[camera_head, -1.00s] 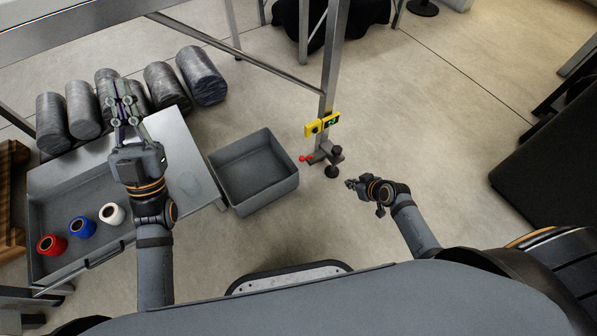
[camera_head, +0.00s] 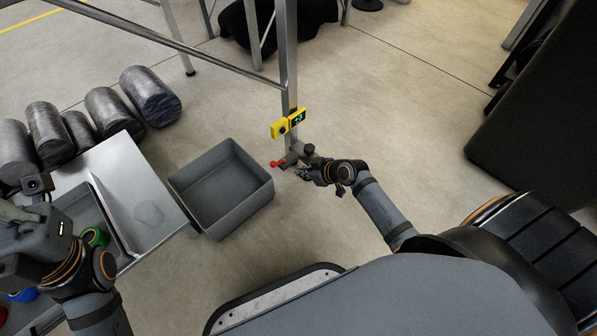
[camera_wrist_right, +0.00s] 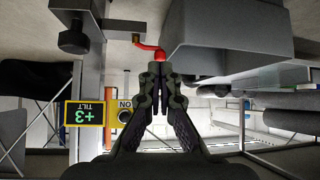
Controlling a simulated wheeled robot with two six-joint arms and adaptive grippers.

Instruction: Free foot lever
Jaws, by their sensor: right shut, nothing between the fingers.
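The foot lever (camera_head: 276,163) has a red end and sits low at the base of the metal gantry leg (camera_head: 288,70). In the right wrist view the red lever (camera_wrist_right: 150,48) shows just beyond my fingertips. My right gripper (camera_head: 301,173) is beside the foot of the leg, to the right of the lever's red end. It is shut and empty, and its fingers (camera_wrist_right: 159,72) point at the lever; I cannot tell whether they touch it. My left gripper (camera_head: 14,212) is at the left edge, its fingers mostly hidden or cut off.
A yellow tilt display (camera_head: 288,123) is fixed to the leg above the lever. A dark foot knob (camera_head: 309,149) stands beside it. A grey bin (camera_head: 222,223) stands left of the leg. A metal bench (camera_head: 150,190) and several dark rolls (camera_head: 150,96) lie farther left.

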